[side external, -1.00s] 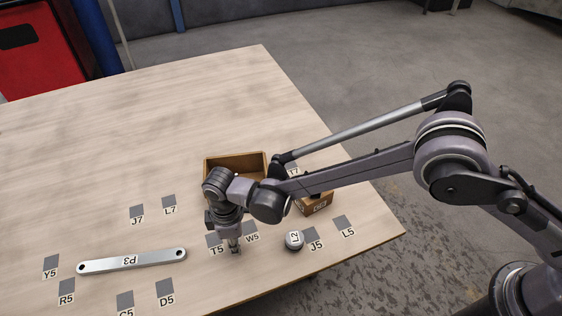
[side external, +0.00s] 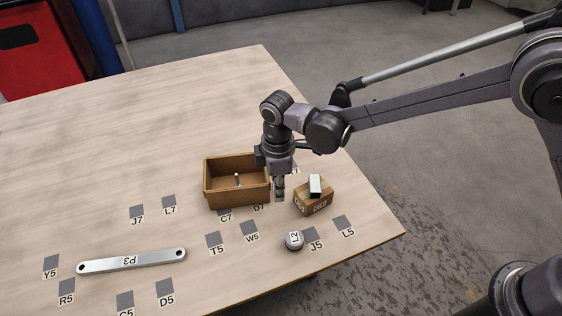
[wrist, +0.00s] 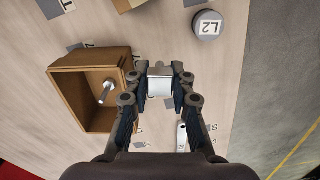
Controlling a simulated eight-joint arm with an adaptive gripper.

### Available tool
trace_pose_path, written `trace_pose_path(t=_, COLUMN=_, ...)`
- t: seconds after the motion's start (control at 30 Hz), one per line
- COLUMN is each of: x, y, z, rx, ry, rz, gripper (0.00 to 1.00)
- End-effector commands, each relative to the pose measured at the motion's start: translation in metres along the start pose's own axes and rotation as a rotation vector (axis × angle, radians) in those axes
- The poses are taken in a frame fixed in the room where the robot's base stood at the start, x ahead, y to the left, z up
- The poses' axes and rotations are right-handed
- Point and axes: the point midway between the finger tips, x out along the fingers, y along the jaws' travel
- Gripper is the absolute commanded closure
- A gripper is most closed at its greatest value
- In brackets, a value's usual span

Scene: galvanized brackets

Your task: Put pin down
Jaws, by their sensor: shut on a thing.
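My gripper (side external: 280,194) is shut on a small silver metal piece, taken as the pin (wrist: 160,80). The piece shows between the fingertips in the wrist view; its lower end is hard to make out. In the side view the gripper points down just right of the open brown tray (side external: 207,190), near the table. I cannot tell whether the piece touches the table. Another slim silver pin-like part (side external: 237,181) is inside the tray, also seen in the wrist view (wrist: 105,92).
A small brown box (side external: 314,202) with a silver block (side external: 315,184) on it stands close right of my gripper. A round grey L2 part (side external: 294,241) sits nearer the front. A long P3 link (side external: 131,261) lies front left. Several labelled grey squares mark the table.

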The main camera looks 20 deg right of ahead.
Motion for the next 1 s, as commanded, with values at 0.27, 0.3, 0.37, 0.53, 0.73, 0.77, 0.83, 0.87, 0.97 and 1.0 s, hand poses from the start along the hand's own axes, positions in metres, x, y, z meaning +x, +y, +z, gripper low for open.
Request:
trace_pose_path(t=0.27, x=-0.001, y=0.071, z=0.096, rx=0.169, ry=0.0, rz=0.0, gripper=1.0)
trace_pose_path(t=0.3, x=-0.002, y=0.081, z=0.113, rx=0.194, ry=0.0, rz=0.0, gripper=1.0)
trace_pose_path(t=0.37, x=-0.002, y=0.093, z=0.138, rx=0.235, ry=0.0, rz=0.0, gripper=1.0)
trace_pose_path(t=0.53, x=-0.002, y=0.12, z=0.212, rx=0.347, ry=0.0, rz=0.0, gripper=1.0)
trace_pose_path(t=0.73, x=-0.003, y=0.136, z=0.286, rx=0.455, ry=0.0, rz=0.0, gripper=1.0)
trace_pose_path(t=0.77, x=-0.003, y=0.137, z=0.294, rx=0.468, ry=0.0, rz=0.0, gripper=1.0)
trace_pose_path(t=0.83, x=-0.003, y=0.138, z=0.31, rx=0.491, ry=0.0, rz=0.0, gripper=1.0)
trace_pose_path(t=0.87, x=-0.003, y=0.138, z=0.315, rx=0.499, ry=0.0, rz=0.0, gripper=1.0)
trace_pose_path(t=0.97, x=-0.003, y=0.139, z=0.326, rx=0.514, ry=0.0, rz=0.0, gripper=1.0)
trace_pose_path(t=1.0, x=-0.002, y=0.14, z=0.327, rx=0.517, ry=0.0, rz=0.0, gripper=1.0)
